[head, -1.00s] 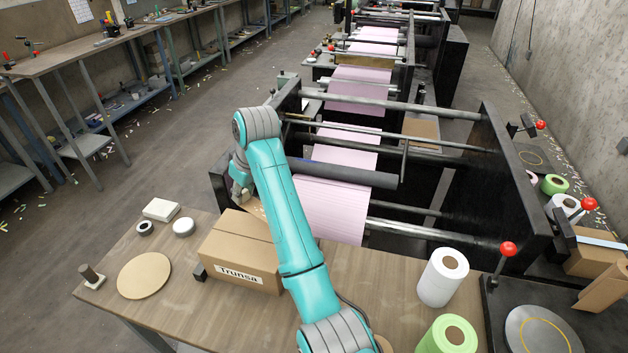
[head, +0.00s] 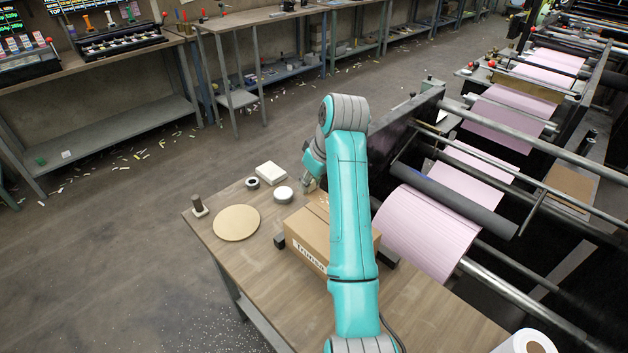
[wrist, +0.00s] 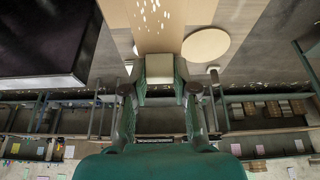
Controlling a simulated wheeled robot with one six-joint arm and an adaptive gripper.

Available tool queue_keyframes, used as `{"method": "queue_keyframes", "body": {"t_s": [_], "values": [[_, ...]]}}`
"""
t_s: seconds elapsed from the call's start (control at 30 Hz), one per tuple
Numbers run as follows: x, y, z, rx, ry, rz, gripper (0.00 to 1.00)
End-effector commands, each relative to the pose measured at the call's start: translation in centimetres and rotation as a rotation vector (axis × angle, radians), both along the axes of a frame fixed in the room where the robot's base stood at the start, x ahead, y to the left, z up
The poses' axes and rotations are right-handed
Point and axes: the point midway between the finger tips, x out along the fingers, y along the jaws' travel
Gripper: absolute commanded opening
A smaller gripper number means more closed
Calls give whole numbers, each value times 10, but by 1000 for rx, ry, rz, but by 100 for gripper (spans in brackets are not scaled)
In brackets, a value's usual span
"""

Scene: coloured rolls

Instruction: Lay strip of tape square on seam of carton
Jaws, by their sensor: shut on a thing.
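The brown carton (head: 302,228) stands on the wooden table (head: 244,262), its label facing front. Part of its top and its right side are hidden behind my arm. My gripper (head: 309,182) is just beyond the carton's far left edge, partly hidden by my own wrist. In the wrist view my gripper (wrist: 161,88) has its two fingers closed on a pale piece (wrist: 160,67), which seems to be the strip of tape. Its exact shape and tilt are unclear. The seam under my arm cannot be followed in full.
A tan disc (head: 237,223), a short post (head: 199,207), a white roll (head: 283,194), a dark-rimmed roll (head: 252,183) and a white block (head: 271,172) lie left of the carton. A press with pink web (head: 430,230) stands right.

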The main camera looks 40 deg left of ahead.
Motion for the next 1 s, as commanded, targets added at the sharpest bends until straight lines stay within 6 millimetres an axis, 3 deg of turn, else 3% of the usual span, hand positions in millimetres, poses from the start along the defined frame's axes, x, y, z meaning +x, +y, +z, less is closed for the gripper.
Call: {"method": "queue_keyframes", "body": {"t_s": [1.0], "values": [[0,0,-58,0,0,-1,0]]}}
